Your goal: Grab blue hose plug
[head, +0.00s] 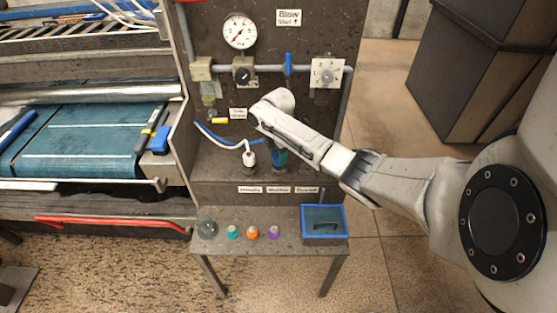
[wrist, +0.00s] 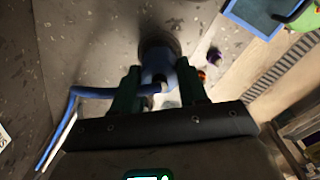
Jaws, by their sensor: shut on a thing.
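The blue hose plug (wrist: 158,70) is between the two dark green fingers of my gripper (wrist: 160,85) in the wrist view. The fingers are shut on it. A blue hose (wrist: 92,92) runs from it to the left. Its far end meets a dark round fitting on the panel, and I cannot tell how deep it sits there. In the head view my gripper (head: 278,157) is low on the panel, and my arm hides most of the plug. The blue hose (head: 222,138) shows left of it. A white plug (head: 249,158) on a white hose sits just to the left.
A small table (head: 270,243) below the panel holds teal (head: 232,232), orange (head: 252,233) and purple (head: 274,232) pieces and a blue-rimmed tray (head: 323,208). A gauge (head: 240,31) and blue valve handle (head: 289,62) are above.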

